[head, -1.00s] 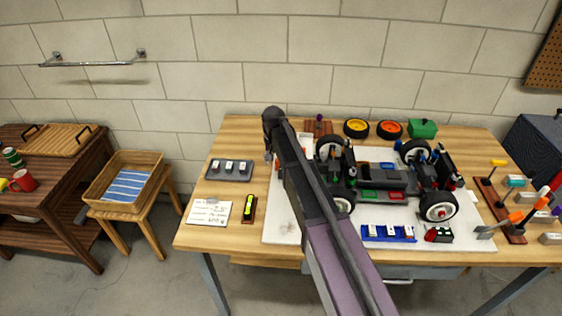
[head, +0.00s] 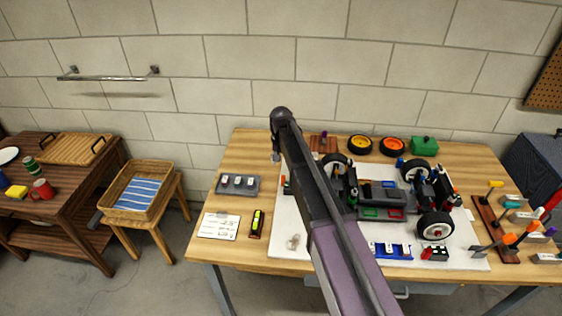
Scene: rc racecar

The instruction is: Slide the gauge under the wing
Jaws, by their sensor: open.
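The racecar (head: 383,194) stands on a white mat (head: 462,254) on the workbench, its left part hidden behind my arm. A dark upright panel (head: 442,186) at its right end may be the wing; I cannot tell for sure. A slim black and yellow-green piece (head: 257,222), possibly the gauge, lies on a small wooden base left of the mat. My arm reaches across the bench. The small visible tip of my gripper (head: 276,156) hangs past the elbow, above the bench's back left, apart from the car and the yellow-green piece. It appears empty; most of it is hidden.
A grey tray (head: 238,185) and a paper card (head: 218,226) lie at the bench's left. Yellow and orange wheels (head: 393,146) and a green box (head: 424,145) stand behind the car. A tool rack (head: 494,222) is at right. A stool with a basket (head: 140,190) stands left.

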